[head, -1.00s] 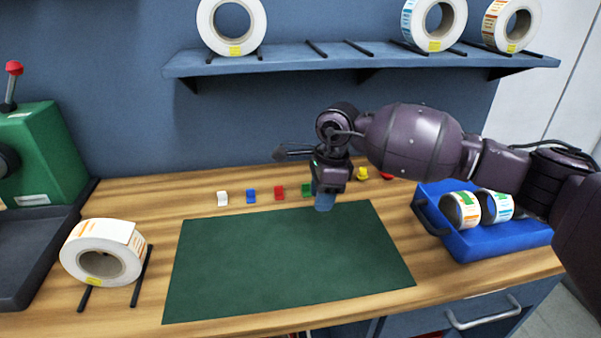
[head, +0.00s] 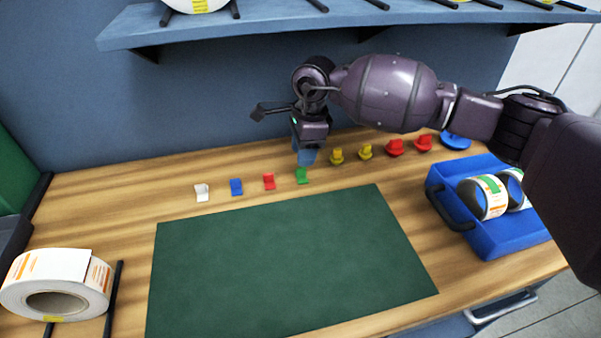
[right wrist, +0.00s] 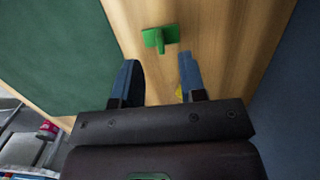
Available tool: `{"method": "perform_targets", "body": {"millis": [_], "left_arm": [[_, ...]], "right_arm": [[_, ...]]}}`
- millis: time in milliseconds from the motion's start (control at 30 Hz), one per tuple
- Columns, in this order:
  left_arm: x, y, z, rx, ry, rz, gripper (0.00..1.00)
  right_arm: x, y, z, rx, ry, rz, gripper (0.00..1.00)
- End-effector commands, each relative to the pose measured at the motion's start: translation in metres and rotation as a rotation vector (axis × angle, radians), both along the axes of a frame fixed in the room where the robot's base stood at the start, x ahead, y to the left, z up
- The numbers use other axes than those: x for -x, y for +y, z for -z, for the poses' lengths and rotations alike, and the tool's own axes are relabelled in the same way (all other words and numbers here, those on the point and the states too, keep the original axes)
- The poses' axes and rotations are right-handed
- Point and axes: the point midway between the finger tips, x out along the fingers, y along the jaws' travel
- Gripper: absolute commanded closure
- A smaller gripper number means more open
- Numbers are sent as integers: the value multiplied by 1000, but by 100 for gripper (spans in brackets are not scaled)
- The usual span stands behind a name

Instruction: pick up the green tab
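The green tab (head: 302,176) stands on the wooden bench behind the green mat, at the right end of a row of small tabs. My right gripper (head: 306,157) is just behind and above it, pointing down. In the right wrist view, the green tab (right wrist: 160,38) lies ahead of the two blue fingers of my right gripper (right wrist: 158,75), roughly centred on the gap. The fingers are apart with nothing between them. My left gripper is not in view.
White (head: 202,192), blue (head: 236,187) and red (head: 269,181) tabs stand left of it. Yellow (head: 337,156) and red knobs (head: 395,147) stand to the right. A blue tray (head: 470,238) holds label rolls. The green mat (head: 290,260) is clear; a shelf (head: 330,25) overhangs behind.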

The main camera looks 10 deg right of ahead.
Motion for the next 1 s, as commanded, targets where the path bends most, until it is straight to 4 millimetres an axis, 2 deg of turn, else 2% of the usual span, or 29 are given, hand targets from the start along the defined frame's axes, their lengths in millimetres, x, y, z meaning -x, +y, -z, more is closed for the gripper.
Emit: {"method": "perform_targets", "body": {"millis": [300, 567, 600, 833, 1000], "left_arm": [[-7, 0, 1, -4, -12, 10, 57], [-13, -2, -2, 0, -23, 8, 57], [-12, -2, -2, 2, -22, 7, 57], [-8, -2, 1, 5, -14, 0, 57], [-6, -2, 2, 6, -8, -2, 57]], "right_arm": [[1, 3, 43, 1, 5, 0, 62], [0, 4, 46, 0, 0, 0, 62], [0, 4, 46, 0, 0, 0, 63], [0, 4, 46, 0, 0, 0, 98], [0, 4, 46, 0, 0, 1, 100]]}}
